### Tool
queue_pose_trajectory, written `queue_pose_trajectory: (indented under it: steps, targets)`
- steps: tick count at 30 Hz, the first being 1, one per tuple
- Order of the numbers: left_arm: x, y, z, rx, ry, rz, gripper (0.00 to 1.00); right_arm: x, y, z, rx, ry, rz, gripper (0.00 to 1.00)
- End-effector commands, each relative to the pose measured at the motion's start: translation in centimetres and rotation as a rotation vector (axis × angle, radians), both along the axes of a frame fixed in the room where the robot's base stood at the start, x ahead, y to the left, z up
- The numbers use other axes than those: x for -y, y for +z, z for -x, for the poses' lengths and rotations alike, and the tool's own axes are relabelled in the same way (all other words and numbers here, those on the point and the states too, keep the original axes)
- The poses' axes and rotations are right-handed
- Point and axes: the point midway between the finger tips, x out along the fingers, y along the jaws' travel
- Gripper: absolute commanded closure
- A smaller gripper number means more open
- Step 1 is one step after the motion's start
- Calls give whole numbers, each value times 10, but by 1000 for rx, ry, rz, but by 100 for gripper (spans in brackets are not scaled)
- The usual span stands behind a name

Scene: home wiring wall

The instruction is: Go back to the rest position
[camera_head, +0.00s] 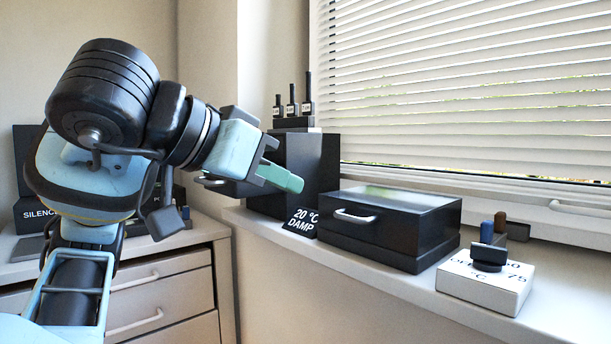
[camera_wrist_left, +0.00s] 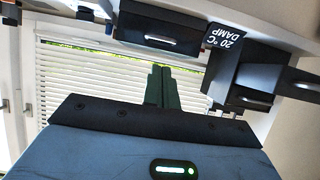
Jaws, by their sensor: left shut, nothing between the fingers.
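My left arm reaches in from the left in the head view, with a black and light-blue wrist. My left gripper (camera_head: 297,184) points right, its green fingers in front of the black boxes on the sill. In the left wrist view the two dark green fingers (camera_wrist_left: 161,86) lie together, shut, with nothing between them. They show against the window blind. I cannot tell whether the fingers touch anything, but they appear clear of the boxes. My right gripper is not in view.
The window sill (camera_head: 345,262) carries a tall black box (camera_head: 308,160), a low black box with a handle (camera_head: 395,222), a "20 °C DAMP" label (camera_head: 303,222) and a white block with a dial (camera_head: 486,283). A drawer cabinet (camera_head: 165,290) stands left. White blinds (camera_head: 470,80) hang behind.

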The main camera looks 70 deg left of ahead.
Motion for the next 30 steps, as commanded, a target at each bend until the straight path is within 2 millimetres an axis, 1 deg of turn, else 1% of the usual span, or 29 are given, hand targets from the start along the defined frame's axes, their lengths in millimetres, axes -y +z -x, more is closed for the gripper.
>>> queue_pose_trajectory:
  steps: [3,6,17,20,23,25,26,27,29,30]
  targets:
    - [2,1,7,0,1,-2,100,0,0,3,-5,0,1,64]
    - [3,0,9,-1,1,-1,100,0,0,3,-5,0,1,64]
    - [3,0,9,-1,0,-1,100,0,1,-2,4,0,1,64]
    - [5,-4,4,-14,-15,22,100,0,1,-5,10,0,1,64]
    - [17,-22,-14,-67,-77,126,100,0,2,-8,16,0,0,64]
    - [34,-46,-33,-137,-144,266,100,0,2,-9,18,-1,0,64]
    - [43,-58,-41,-175,-175,344,100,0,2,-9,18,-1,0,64]
    - [56,-75,-51,-232,-212,459,100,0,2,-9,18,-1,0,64]
    - [77,-100,-63,-325,-254,650,100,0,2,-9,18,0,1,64]
    - [91,-115,-68,-389,-272,782,100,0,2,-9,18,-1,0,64]
